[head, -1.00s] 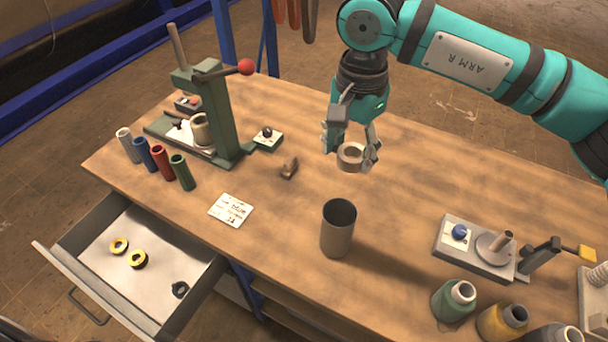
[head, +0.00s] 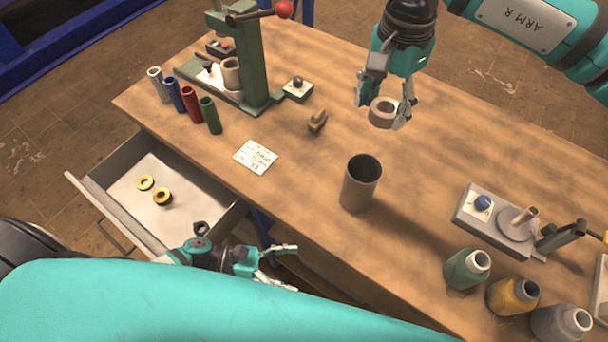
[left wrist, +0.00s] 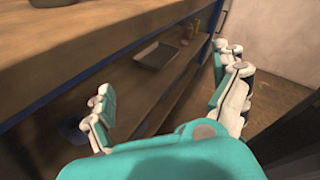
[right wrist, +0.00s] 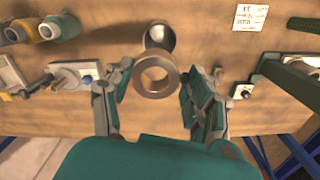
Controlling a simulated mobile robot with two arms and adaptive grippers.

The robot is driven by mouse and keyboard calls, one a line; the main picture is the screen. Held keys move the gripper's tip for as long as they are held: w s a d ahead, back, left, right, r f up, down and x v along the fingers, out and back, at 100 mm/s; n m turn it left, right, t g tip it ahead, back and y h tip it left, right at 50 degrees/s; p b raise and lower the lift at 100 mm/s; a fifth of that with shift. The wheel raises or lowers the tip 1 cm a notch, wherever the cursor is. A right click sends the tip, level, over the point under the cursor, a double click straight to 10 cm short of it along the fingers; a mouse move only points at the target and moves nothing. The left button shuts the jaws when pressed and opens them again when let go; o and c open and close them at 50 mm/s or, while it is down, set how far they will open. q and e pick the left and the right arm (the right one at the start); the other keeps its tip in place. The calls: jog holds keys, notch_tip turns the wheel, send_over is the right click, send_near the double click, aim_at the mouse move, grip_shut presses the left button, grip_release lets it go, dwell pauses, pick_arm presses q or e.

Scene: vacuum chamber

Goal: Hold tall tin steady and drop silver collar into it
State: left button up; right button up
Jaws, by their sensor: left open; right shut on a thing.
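The tall tin (head: 359,188) is a grey open cylinder standing upright on the bench; it also shows in the right wrist view (right wrist: 159,36). The silver collar (head: 382,113) is a short thick ring. My right gripper (head: 384,117) is shut on the collar and holds it above the bench, behind the tin and a little right in the head view. In the right wrist view the collar (right wrist: 157,76) overlaps the tin's near part. My left gripper (head: 290,266) is open and empty, in front of the bench's front edge; in the left wrist view its fingers (left wrist: 165,95) are apart, facing the shelves below.
An open drawer (head: 110,207) with yellow rings sticks out at the left. A green press (head: 252,70), coloured tubes (head: 190,104) and a card (head: 256,157) stand or lie left of the tin. Bottles (head: 467,269) and a grey fixture (head: 490,215) are at the right.

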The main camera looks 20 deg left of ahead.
pick_arm(q)
notch_tip(320, 180, up, 6)
jog(key=s+f+m+g, duration=0.1)
jog(key=m+g, duration=0.4)
jog(key=m, duration=0.1)
jog(key=n+t+h, duration=0.2)
jog(key=n+t, duration=0.1)
jog(key=t, duration=0.4)
send_near(346, 178)
jog(key=w+f, duration=0.1)
jog(key=x, duration=1.2)
jog(key=shift+d+f, duration=0.1)
jog(key=shift+d, duration=0.3)
jog(key=shift+c, duration=0.3)
jog(key=c, duration=1.3)
pick_arm(e)
notch_tip(346, 178, down, 13)
jog(key=o, duration=1.4)
